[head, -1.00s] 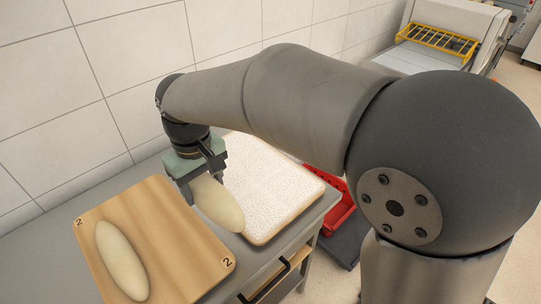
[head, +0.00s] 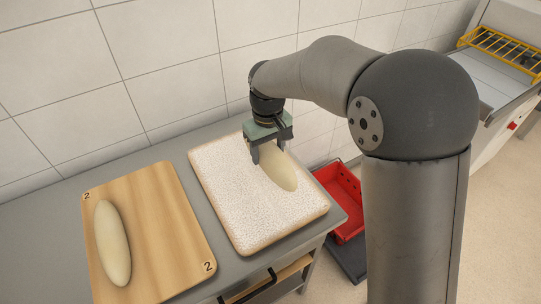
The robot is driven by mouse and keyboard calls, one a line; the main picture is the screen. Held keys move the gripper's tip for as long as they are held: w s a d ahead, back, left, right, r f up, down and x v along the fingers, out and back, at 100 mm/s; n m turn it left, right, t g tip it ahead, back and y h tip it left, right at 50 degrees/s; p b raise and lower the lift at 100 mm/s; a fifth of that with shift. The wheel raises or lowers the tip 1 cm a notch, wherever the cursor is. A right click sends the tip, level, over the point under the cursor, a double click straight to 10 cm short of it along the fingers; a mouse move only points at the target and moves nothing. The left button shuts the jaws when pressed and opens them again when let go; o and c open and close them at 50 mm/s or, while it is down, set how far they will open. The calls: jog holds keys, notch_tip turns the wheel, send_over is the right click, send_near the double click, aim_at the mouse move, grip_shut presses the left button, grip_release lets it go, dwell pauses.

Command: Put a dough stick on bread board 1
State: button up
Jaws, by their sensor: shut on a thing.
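My gripper (head: 268,152) is shut on a pale, tapered dough stick (head: 281,174) near its back end. The stick is over the back right part of a white-speckled board (head: 225,205). I cannot tell whether the stick touches that board. No number shows on the speckled board. A wooden board marked 2 (head: 165,225) lies to its left, with another dough stick (head: 113,243) along its left side. No board marked 1 can be read in the view.
Both boards lie on a grey counter (head: 120,165) against a tiled wall. A red crate (head: 340,198) stands low to the right of the counter. A machine with a yellow rack (head: 503,50) is at the far right. The speckled board's front and left are clear.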

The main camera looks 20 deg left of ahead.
aim_at(271, 152)
jog(key=w+f, duration=0.1)
jog(key=f, duration=0.1)
jog(key=w+f, duration=0.2)
jog(key=shift+w+a+f+p, duration=0.15)
jog(key=shift+w+p, duration=0.1)
jog(key=shift+p, duration=0.15)
jog(key=shift+f, duration=1.55)
jog(key=shift+f, duration=0.25)
jog(key=o, duration=1.2)
jog(key=shift+r, duration=0.15)
